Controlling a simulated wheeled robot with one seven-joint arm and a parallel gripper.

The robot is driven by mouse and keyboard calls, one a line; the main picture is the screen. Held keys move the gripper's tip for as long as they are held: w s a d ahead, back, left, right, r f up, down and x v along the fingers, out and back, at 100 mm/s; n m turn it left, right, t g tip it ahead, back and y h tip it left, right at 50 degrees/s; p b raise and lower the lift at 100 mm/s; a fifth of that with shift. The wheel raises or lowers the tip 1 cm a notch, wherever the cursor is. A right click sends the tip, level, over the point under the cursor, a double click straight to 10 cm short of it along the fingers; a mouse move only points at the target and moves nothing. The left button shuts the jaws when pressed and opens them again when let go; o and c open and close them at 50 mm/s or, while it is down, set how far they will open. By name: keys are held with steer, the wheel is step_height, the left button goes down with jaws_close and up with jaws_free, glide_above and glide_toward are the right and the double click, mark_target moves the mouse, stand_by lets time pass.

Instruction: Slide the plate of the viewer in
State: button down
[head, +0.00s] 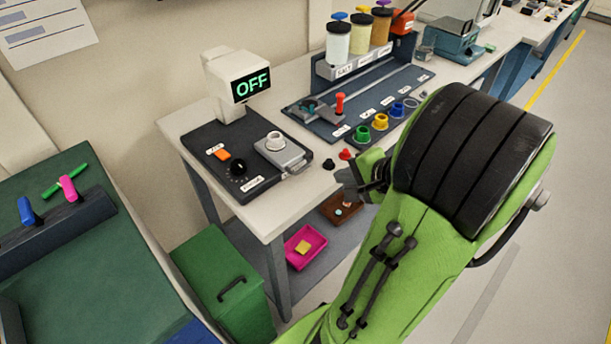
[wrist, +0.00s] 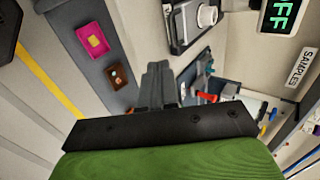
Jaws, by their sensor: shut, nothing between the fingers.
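The viewer has a black base (head: 214,168) and a white head (head: 226,80) whose screen reads OFF in green. Its grey plate (head: 284,159) lies at the right end of the base, with a white ring on top and a handle at the front edge. The plate also shows at the top of the wrist view (wrist: 186,27). My gripper (head: 346,184) is right of the plate and apart from it, beside the bench's front edge. In the wrist view my gripper's fingers (wrist: 158,72) are together and empty. My arm hides part of the bench's front.
Red and black knobs (head: 346,154) stand on the bench between plate and gripper. Behind are a blue rack (head: 362,100) with coloured rings and several jars. A pink tray (head: 304,246) sits on the lower shelf; a green bin (head: 222,280) stands left. Open floor lies right.

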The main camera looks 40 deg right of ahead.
mark_target(279, 141)
steer(key=b+x, duration=0.1)
steer(key=x, duration=0.6)
steer(key=r+b+x, duration=0.1)
steer(key=x, duration=0.2)
steer(key=shift+w+a+f+b, duration=0.1)
steer(key=shift+w+b, duration=0.25)
steer(key=shift+w, duration=0.55)
steer(key=w+p, duration=0.2)
steer(key=w, duration=0.5)
steer(key=w+p, duration=0.2)
steer(key=w, duration=0.4)
steer(key=shift+w+a, duration=0.2)
steer(key=shift+w, duration=0.15)
steer(key=shift+s, duration=0.1)
